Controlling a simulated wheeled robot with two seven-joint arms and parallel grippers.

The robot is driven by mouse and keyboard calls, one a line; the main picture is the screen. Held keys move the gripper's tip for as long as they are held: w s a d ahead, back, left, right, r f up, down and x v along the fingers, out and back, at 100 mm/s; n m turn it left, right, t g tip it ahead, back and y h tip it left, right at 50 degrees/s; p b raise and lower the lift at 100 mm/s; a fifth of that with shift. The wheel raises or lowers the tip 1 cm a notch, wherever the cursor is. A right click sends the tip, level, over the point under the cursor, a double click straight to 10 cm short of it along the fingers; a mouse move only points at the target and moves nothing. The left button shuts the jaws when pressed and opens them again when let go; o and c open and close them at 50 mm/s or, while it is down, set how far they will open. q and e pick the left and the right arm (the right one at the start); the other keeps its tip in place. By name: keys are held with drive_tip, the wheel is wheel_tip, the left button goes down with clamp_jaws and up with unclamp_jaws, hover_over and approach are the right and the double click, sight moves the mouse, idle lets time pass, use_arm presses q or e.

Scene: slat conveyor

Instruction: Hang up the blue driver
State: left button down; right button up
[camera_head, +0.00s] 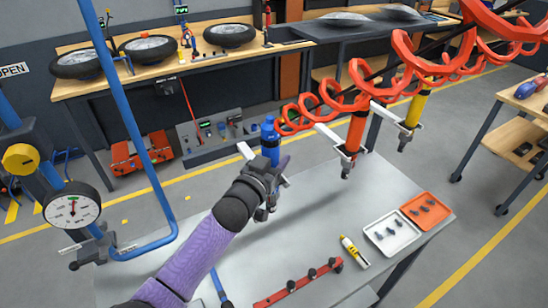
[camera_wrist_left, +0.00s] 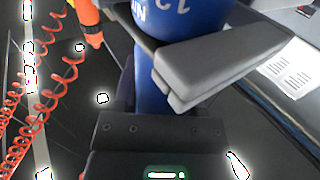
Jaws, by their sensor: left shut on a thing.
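The blue driver (camera_head: 270,143) stands roughly upright above the grey table, its top near the lower end of the red coiled hose. My left gripper (camera_head: 268,178) is shut on it around its lower part. In the left wrist view, the blue driver body (camera_wrist_left: 185,15) with white lettering fills the top middle. I cannot tell from these views whether its top touches a hook or hose. An orange driver (camera_head: 356,130) and a yellow driver (camera_head: 416,106) hang to its right under the coils. My right gripper is not in view.
Red coiled hoses (camera_head: 400,70) run across the upper right. The table (camera_head: 330,215) holds a white tray (camera_head: 392,234), an orange tray (camera_head: 426,210), a yellow tool (camera_head: 354,252) and a red bar (camera_head: 298,284). A blue pipe frame with a gauge (camera_head: 72,206) stands at left.

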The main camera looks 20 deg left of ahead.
use_arm(q)
drive_tip(key=shift+c, duration=0.4)
unclamp_jaws()
drive_tip(key=shift+f, duration=0.1)
drive_tip(key=shift+s, duration=0.1)
drive_tip(key=s+a, duration=0.2)
drive_tip(key=s, duration=0.7)
drive_tip(key=shift+s, duration=0.25)
